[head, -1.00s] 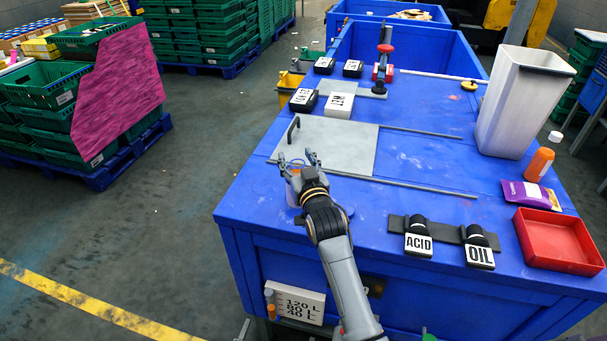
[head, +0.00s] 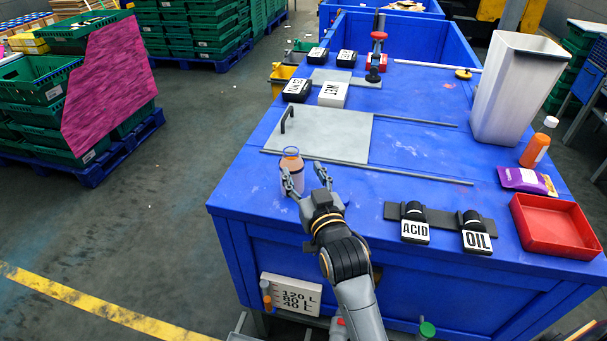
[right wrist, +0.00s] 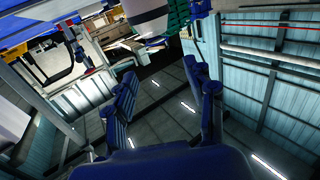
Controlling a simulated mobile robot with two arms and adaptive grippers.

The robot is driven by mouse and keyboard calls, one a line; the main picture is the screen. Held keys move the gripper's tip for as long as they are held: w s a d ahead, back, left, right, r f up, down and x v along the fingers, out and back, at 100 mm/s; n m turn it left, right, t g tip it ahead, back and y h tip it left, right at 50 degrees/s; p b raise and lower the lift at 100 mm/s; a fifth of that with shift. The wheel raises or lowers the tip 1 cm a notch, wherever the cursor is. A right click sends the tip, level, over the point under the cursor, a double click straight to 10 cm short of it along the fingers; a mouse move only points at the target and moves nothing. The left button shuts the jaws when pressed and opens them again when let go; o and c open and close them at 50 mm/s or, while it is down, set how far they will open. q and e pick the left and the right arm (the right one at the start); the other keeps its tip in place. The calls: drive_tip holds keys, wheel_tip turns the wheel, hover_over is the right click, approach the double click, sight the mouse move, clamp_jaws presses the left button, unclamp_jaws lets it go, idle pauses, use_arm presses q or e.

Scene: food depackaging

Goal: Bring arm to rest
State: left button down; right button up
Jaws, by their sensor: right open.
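My right gripper (head: 305,177) is open and empty near the front left of the blue table (head: 420,110). A small clear bottle (head: 291,162) with pale orange contents stands upright just beyond the fingers. In the head view, the left finger overlaps the bottle's lower part; I cannot tell whether they touch. The right wrist view shows the gripper's two blue-lit fingers (right wrist: 160,88) spread apart with nothing between them. My left gripper is not in view.
ACID (head: 414,232) and OIL (head: 476,241) labels sit right of the gripper. A red tray (head: 551,250), purple packet (head: 520,180), orange bottle (head: 535,150) and tall white bin (head: 505,100) stand farther right. A grey plate with a handle (head: 330,137) lies behind the bottle.

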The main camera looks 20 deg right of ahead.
drive_tip(key=s+f+n+g+y, duration=0.1)
drive_tip(key=s+f+g, duration=0.6)
drive_tip(key=s+f, duration=0.65)
drive_tip(key=s+d+f+n+g, duration=0.1)
drive_tip(key=s+f+g, duration=0.3)
drive_tip(key=s, duration=0.5)
drive_tip(key=s+f+n+g, duration=0.1)
drive_tip(key=s+f+g, duration=0.25)
drive_tip(key=s, duration=0.55)
wheel_tip(320, 180, down, 27)
drive_tip(key=s+g, duration=0.1)
drive_tip(key=s+d+f+g, duration=0.1)
drive_tip(key=s+d+f, duration=0.2)
drive_tip(key=s+f, duration=1.2)
drive_tip(key=shift+s+f, duration=0.15)
drive_tip(key=shift+s, duration=0.55)
